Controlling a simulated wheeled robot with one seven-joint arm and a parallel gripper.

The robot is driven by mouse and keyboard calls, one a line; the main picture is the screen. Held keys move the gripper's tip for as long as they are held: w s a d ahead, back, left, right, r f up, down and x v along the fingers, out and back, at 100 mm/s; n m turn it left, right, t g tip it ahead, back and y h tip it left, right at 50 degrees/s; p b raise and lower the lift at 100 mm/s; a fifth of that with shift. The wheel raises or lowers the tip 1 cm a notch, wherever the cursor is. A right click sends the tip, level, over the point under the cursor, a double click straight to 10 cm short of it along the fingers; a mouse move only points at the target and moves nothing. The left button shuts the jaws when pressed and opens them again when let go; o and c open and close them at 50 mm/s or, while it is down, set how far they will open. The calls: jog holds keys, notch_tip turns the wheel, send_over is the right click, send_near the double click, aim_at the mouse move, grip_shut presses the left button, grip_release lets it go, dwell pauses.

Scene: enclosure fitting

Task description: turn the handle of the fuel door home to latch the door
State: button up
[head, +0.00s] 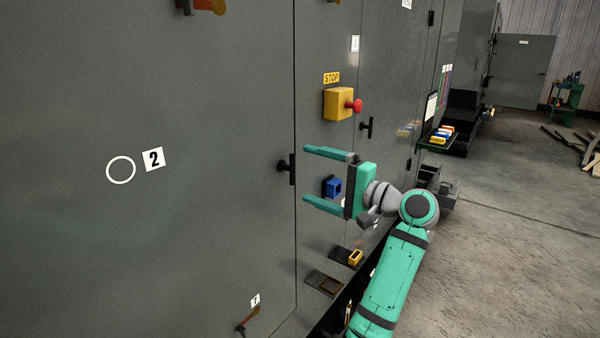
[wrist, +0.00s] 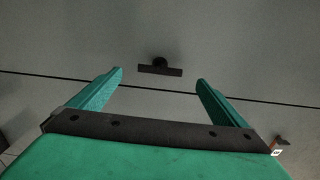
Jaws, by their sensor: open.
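A black T-shaped handle (head: 292,169) sits on a large grey door (head: 200,240), just left of the door's right-hand seam. Its bar stands upright, along the seam. In the wrist view the handle (wrist: 160,70) lies ahead, centred between the fingers, its bar nearly parallel to the dark seam line. My gripper (head: 306,174) is open and empty, with one finger above the other, pointing at the handle. The fingertips look short of the handle, without visible contact. The door looks flush or nearly so; I cannot tell whether it is latched.
A yellow stop box with a red button (head: 338,104) and another black T handle (head: 367,127) are on the panel to the right. A blue box (head: 332,187) sits behind my gripper. A shelf with coloured blocks (head: 440,137) juts out farther along. Open concrete floor lies right.

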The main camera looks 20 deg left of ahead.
jog(key=shift+v, duration=2)
